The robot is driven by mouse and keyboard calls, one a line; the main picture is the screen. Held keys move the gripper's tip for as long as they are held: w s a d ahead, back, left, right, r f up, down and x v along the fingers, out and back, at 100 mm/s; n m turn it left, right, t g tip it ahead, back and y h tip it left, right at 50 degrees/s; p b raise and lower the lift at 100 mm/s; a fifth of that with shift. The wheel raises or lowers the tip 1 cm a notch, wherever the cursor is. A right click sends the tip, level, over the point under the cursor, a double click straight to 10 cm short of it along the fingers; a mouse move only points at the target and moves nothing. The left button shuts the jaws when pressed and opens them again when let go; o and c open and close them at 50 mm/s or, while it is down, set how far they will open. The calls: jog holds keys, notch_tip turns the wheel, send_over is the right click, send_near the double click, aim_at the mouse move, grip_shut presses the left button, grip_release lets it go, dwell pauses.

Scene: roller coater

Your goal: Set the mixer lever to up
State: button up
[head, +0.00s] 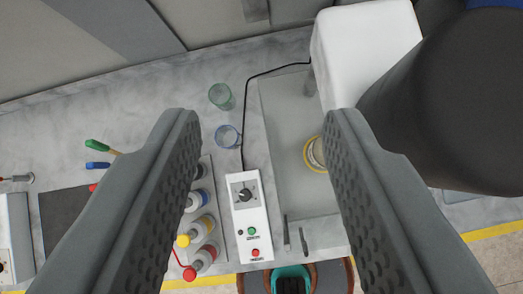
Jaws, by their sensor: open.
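My gripper (261,118) is open and empty, its two grey fingers spread wide over the bench. Between and beyond them is a machine with a white rounded block (365,48) on a grey flat base (290,180). A round yellow-rimmed part (316,153) sits on the base, partly hidden by the right finger. Two small dark upright bars (303,241) stand at the base's near end. I cannot tell whether one is the mixer lever, or its position. A white control box (248,218) has a black knob (244,195), a green button and a red button.
Two clear cups, one green (221,96) and one blue (227,136), stand left of the base. Several capped bottles (197,230) stand beside the left finger. A black cable (245,105) runs from the box to the machine. A large dark rounded body (455,95) fills the upper right.

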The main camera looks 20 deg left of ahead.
jog(key=shift+s+a, duration=0.3)
jog(key=shift+s, duration=0.5)
jog(key=shift+s+a, duration=0.3)
jog(key=shift+s, duration=0.45)
